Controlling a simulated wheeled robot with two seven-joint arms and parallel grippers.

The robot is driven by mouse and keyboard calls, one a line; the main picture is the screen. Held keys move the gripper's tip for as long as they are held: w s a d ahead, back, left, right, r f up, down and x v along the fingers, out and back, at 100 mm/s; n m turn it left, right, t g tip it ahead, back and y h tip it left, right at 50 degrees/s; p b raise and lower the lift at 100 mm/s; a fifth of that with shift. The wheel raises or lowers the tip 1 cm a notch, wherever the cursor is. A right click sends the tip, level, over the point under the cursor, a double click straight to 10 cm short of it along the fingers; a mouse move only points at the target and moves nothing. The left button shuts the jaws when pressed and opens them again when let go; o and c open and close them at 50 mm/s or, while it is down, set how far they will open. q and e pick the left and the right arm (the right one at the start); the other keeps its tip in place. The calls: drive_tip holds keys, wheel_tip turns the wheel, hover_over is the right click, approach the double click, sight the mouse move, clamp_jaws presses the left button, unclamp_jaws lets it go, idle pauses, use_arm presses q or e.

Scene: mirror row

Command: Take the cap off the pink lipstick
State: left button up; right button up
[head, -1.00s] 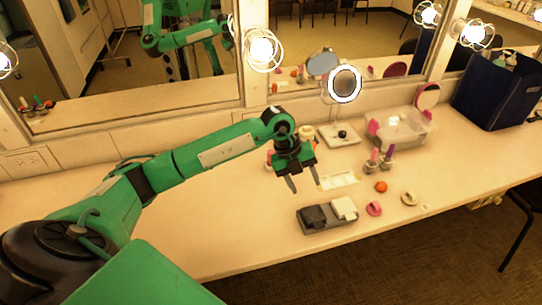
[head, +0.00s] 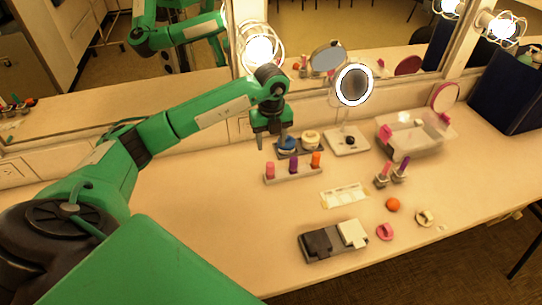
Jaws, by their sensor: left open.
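A low light rack (head: 296,177) stands on the counter, holding a pink lipstick (head: 270,170) at its left end, a purple one (head: 293,164) and an orange one (head: 316,160). At this size I cannot make out where the pink one's cap ends. My left gripper (head: 272,147) is open and empty, fingers pointing down, just behind and above the pink lipstick in the picture, apart from it. Another pink-topped item (head: 382,173) and a purple-topped one (head: 400,168) stand in grey bases to the right. My right gripper is not in view.
Jars on a dark tray (head: 302,149) are just right of the gripper. The front left counter is clear.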

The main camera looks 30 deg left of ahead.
sight(270, 164)
use_arm(q)
drive_tip(key=shift+w+a+f+p, duration=0.1)
drive_tip(key=shift+w+f+p, duration=0.05)
drive_tip(key=shift+f, duration=0.3)
drive_tip(key=shift+w+a+f+p, duration=0.1)
drive_tip(key=shift+f+p, duration=0.05)
drive_tip(key=shift+f, duration=0.25)
drive_tip(key=f, duration=0.2)
drive_tip(key=f+p, duration=0.1)
drive_tip(key=f, duration=0.1)
drive_tip(key=shift+s+d+f, duration=0.15)
drive_tip(key=shift+s+f, duration=0.05)
drive_tip(key=shift+f, duration=0.35)
drive_tip(key=f, duration=0.1)
drive_tip(key=f+p, duration=0.2)
drive_tip(key=f, duration=0.1)
drive_tip(key=shift+a, duration=0.25)
drive_tip(key=shift+w+f, duration=0.15)
drive_tip(key=shift+f, duration=0.35)
drive_tip(key=shift+c, duration=0.4)
drive_tip(key=c, duration=0.9)
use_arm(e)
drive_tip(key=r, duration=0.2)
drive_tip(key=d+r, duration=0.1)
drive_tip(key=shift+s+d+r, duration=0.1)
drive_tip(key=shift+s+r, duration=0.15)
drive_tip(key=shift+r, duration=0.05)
